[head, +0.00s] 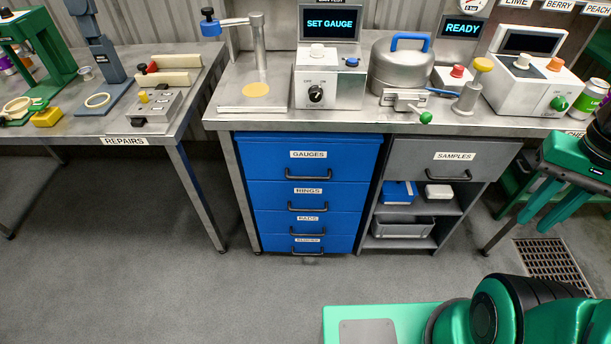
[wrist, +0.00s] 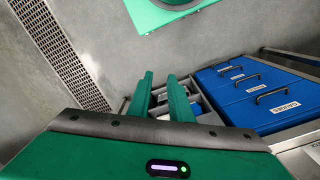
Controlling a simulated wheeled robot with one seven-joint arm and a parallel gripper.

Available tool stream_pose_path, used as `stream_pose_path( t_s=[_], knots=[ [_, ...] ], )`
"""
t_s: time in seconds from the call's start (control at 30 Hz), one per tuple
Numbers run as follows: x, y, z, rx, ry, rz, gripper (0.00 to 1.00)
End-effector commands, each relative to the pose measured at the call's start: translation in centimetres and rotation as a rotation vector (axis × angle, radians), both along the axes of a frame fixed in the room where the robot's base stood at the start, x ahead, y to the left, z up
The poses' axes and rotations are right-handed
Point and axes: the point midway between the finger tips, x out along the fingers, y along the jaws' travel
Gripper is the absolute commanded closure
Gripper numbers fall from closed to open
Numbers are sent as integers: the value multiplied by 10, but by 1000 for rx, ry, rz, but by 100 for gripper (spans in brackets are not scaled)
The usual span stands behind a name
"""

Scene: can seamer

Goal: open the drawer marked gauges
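The blue drawer marked GAUGES (head: 350,158) is the top one of a blue stack under the middle bench and looks shut. Its dark bar handle (head: 309,176) sits below the label. In the wrist view the GAUGES drawer (wrist: 252,114) is at the right, with its handle (wrist: 277,91) visible. My gripper (head: 533,221) is at the right of the head view, well away from the drawer. It also shows in the wrist view (wrist: 160,75), its two green fingers apart with nothing between them.
Several blue drawers sit below, including RINGS (head: 345,193), all shut. A grey SAMPLES drawer (head: 430,160) and open shelves holding boxes stand just right of them. The bench top (head: 235,115) overhangs the drawers. The grey floor (head: 180,270) in front is clear.

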Motion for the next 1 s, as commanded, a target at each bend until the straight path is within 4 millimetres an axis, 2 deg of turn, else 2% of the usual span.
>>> stream_pose_path(
  t_s=[0.1, 0.17, 0.27, 0.37, 0.57, 0.8, 1.0],
  knots=[
    [0, 0, 0, 0, 0, 1, 82],
    [-9, 0, 4, 0, -13, 5, 82],
    [1, 1, 1, 2, -9, 22, 82],
    [24, 3, -9, 10, -6, 59, 82],
    [82, 20, -42, 63, -9, 149, 82],
    [145, 56, -94, 187, -31, 231, 82],
    [187, 96, -141, 333, -60, 260, 82]
  ],
)
